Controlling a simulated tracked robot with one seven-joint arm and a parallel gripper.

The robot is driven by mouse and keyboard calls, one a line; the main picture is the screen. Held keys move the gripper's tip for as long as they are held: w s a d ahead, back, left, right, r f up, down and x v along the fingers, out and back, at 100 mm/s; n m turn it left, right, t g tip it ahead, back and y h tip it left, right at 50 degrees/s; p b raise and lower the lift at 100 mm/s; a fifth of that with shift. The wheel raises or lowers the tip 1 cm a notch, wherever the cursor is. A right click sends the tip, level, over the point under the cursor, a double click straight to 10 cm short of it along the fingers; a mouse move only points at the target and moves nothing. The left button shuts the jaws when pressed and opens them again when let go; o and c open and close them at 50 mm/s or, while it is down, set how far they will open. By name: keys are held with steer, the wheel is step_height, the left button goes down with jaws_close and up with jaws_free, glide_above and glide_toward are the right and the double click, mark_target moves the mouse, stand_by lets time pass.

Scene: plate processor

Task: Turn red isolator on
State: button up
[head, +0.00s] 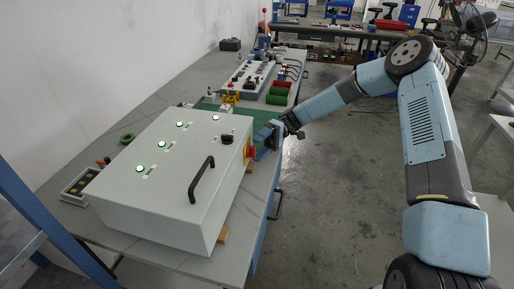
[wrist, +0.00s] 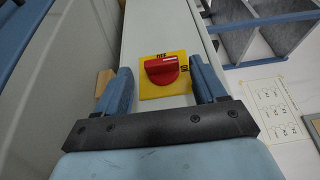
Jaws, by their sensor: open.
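The red isolator (wrist: 162,71) is a round red knob with a raised grip bar, on a square yellow plate (wrist: 148,92) on the side of the white control box. In the wrist view dark lettering shows at the plate's top and right edges. The grip bar lies roughly level across the picture. My gripper (wrist: 161,64) is open, with one blue finger on each side of the knob and a visible gap to each. In the head view the isolator (head: 251,152) shows at the box's right side, with my gripper (head: 262,150) close against it, partly covering it.
The white box (head: 160,175) stands on a grey workbench (head: 110,235). Another control panel (head: 250,75) lies further back.

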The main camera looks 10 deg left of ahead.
steer(key=v, duration=1.3)
steer(key=shift+w+d+f, duration=0.1)
steer(key=shift+w+f, duration=0.05)
steer(key=shift+r+t, duration=0.3)
steer(key=shift+r, duration=0.25)
steer(key=s+d+r+m+t+h, duration=0.35)
steer(key=s+d+r+t, duration=0.3)
steer(key=r, duration=0.35)
steer(key=s+d+r+m+t+h, duration=0.3)
steer(key=s+d+r+m+t, duration=0.1)
steer(key=s+d+r+t, duration=0.35)
steer(key=s+d+r+m+t+h, duration=0.1)
steer(key=s+d+r+m+t, duration=0.1)
steer(key=s+d, duration=0.5)
steer(key=s+d+r+m+t, duration=0.3)
steer(key=s+d+r+t, duration=0.2)
steer(key=s, duration=0.7)
steer(key=shift+s+d+r+h, duration=0.35)
steer(key=shift+d+r, duration=0.6)
